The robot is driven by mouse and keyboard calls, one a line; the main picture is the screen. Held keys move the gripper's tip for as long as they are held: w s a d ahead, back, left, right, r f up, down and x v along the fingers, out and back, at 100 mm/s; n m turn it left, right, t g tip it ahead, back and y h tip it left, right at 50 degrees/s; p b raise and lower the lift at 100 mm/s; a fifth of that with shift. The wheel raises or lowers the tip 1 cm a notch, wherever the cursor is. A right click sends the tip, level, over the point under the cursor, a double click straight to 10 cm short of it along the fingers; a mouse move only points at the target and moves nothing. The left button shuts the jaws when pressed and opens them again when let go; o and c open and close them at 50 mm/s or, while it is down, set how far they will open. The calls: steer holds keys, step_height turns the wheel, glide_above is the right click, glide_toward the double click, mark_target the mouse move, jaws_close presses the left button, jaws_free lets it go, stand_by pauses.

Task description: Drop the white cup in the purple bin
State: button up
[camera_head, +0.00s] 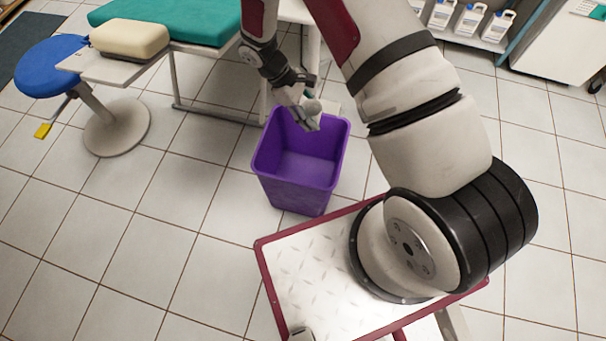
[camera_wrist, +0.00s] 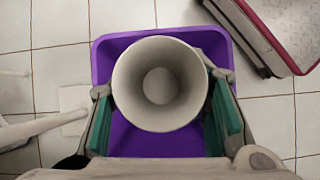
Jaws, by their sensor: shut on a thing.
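The white cup (camera_wrist: 160,84) sits between my gripper's fingers, its open mouth facing the wrist camera. In the head view the cup (camera_head: 312,106) is small and partly hidden by the fingers. My gripper (camera_head: 306,112) is shut on it, above the back part of the purple bin's opening. The purple bin (camera_head: 292,196) stands upright on the floor, and the inside that shows in the head view is empty. In the wrist view the bin (camera_wrist: 101,62) lies behind the cup, with its rim showing around the cup on several sides.
A blue stool (camera_head: 48,66) and a green-topped couch (camera_head: 180,20) with a cream cushion (camera_head: 130,39) stand at the back left. White bottles (camera_head: 470,20) stand on a shelf at the back right. The tiled floor left of the bin is clear.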

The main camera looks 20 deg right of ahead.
step_height(320, 180, down, 14)
steer(key=w+a+n+t+h+b, duration=0.1)
steer(key=w+n+b, duration=0.2)
steer(key=b, duration=0.6)
steer(key=shift+a+n+t, duration=0.35)
steer(key=shift+n+t, duration=0.05)
steer(key=shift+n, duration=0.1)
steer(key=shift+f, duration=0.1)
steer(key=o, duration=0.9)
steer(key=shift+o, duration=0.2)
steer(key=v, duration=1.2)
steer(key=shift+s, duration=0.1)
